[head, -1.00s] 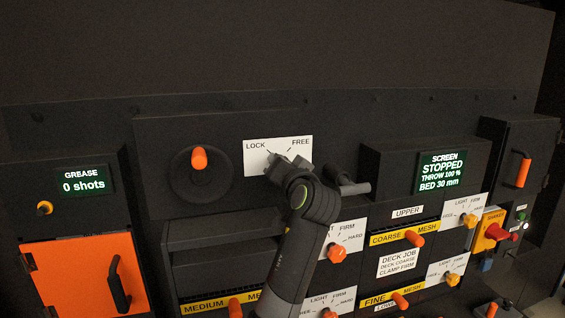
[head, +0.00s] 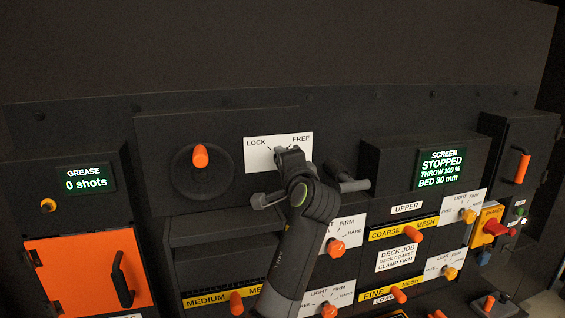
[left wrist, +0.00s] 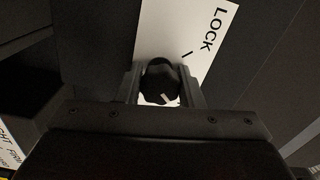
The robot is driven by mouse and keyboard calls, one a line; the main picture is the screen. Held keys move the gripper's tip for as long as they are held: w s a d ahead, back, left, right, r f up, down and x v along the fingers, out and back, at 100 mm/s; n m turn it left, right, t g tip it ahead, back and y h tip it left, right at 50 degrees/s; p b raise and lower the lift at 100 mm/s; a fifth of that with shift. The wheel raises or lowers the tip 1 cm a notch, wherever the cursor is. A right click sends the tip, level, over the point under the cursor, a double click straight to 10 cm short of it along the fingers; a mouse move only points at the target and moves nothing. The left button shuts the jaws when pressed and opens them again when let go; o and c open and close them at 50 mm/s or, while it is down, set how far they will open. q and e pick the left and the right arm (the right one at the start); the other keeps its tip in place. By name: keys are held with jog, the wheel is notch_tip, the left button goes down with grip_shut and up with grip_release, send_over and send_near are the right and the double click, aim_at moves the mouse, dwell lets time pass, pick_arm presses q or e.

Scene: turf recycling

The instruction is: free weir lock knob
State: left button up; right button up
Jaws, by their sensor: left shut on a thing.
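The white LOCK/FREE plate (head: 262,158) is on the dark upper panel in the head view, LOCK at its left and FREE at its right. My left gripper (head: 287,153) reaches its middle and covers the knob there. In the left wrist view the dark round lock knob (left wrist: 158,84) sits between the two fingers of my left gripper (left wrist: 160,76), which is shut on it. A pale mark on the knob points down and right in that view. The LOCK word and a tick show on the plate (left wrist: 185,25); FREE is out of that view. My right gripper is not in view.
An orange handle (head: 200,157) on a round dark disc is left of the plate. A dark bar (head: 348,182) juts out right of my wrist. The screen display (head: 441,168) reads STOPPED. Orange knobs, such as the clamp knob (head: 335,246), stand close below my arm.

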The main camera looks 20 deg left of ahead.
pick_arm(q)
jog(key=shift+m, duration=0.4)
jog(key=o, duration=1)
jog(key=shift+f, duration=0.1)
